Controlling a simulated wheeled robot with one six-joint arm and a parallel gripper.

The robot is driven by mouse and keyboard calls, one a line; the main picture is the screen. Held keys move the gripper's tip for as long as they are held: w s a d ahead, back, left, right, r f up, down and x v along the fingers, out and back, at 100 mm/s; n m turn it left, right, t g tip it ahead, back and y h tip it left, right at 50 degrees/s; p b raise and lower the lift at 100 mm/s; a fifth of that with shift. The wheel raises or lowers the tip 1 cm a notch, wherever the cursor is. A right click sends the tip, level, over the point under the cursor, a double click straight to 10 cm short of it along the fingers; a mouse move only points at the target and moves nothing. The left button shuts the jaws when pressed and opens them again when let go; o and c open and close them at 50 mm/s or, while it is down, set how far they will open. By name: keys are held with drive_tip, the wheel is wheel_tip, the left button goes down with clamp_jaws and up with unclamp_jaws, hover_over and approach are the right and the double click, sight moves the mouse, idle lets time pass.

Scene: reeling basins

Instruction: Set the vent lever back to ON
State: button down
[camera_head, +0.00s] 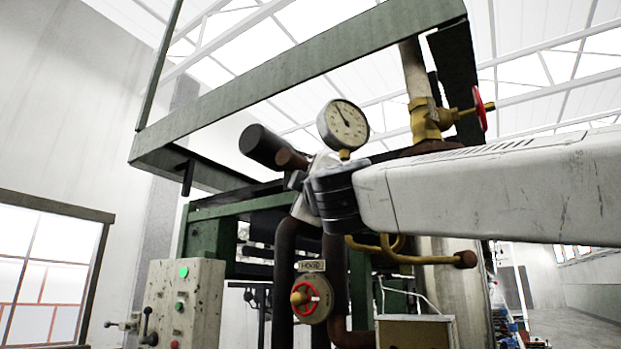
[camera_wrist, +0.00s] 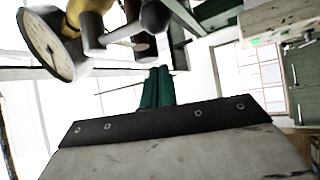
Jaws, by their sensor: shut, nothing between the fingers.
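I cannot single out the vent lever for certain, and no ON mark is readable. In the head view, a grey-green control box (camera_head: 185,297) at the lower left carries buttons and small dark levers (camera_head: 149,330) with ball knobs. It seems to show at the upper right of the wrist view (camera_wrist: 286,16). My gripper (camera_wrist: 158,72) is shut and empty, its dark green fingers together in the wrist view. In the head view my arm hides the fingertips. My wrist is above and right of the box, apart from it.
A pressure gauge (camera_head: 343,125) stands just above my wrist. A dark cylinder (camera_head: 264,146) lies left of it. A red handwheel (camera_head: 312,299) under a small plate and brown pipes (camera_head: 284,265) stand below. Green beams (camera_head: 290,70) frame the space above.

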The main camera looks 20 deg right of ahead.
drive_tip(key=r+v, duration=0.2)
drive_tip(key=v, duration=0.7)
drive_tip(key=shift+s+d, duration=0.4)
drive_tip(key=shift+s, duration=0.2)
drive_tip(key=shift+f, duration=0.1)
